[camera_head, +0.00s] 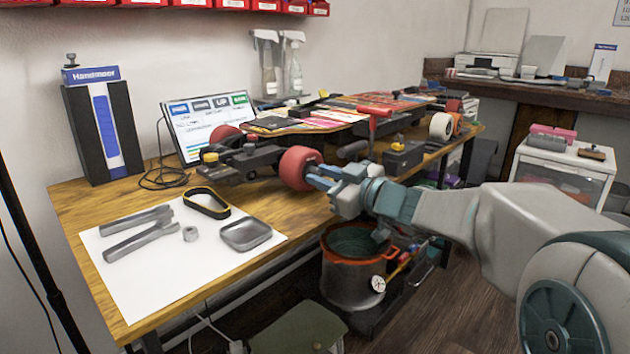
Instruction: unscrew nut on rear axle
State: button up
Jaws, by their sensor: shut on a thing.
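An electric skateboard (350,112) rests raised on the wooden workbench. A red wheel (297,168) on the axle faces me at the near end of the board. My gripper (320,178) reaches in from the right and its fingertips are at the centre of this wheel's outer face. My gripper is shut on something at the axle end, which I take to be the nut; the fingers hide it. A second red wheel (225,134) is on the far side of the same end. A small metal nut or spacer (190,233) lies on the white sheet.
The white sheet (150,285) holds two wrenches (135,230), a black belt (207,203) and a metal tray (245,234). A tablet (208,125) and a black tower (103,130) stand behind. A pot (350,275) sits below the bench edge, under my gripper.

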dwell(0.3)
jog(key=n, duration=0.6)
jog(key=o, duration=0.9)
jog(key=shift+c, duration=1.1)
jog(key=m, duration=0.4)
jog(key=shift+m, duration=0.9)
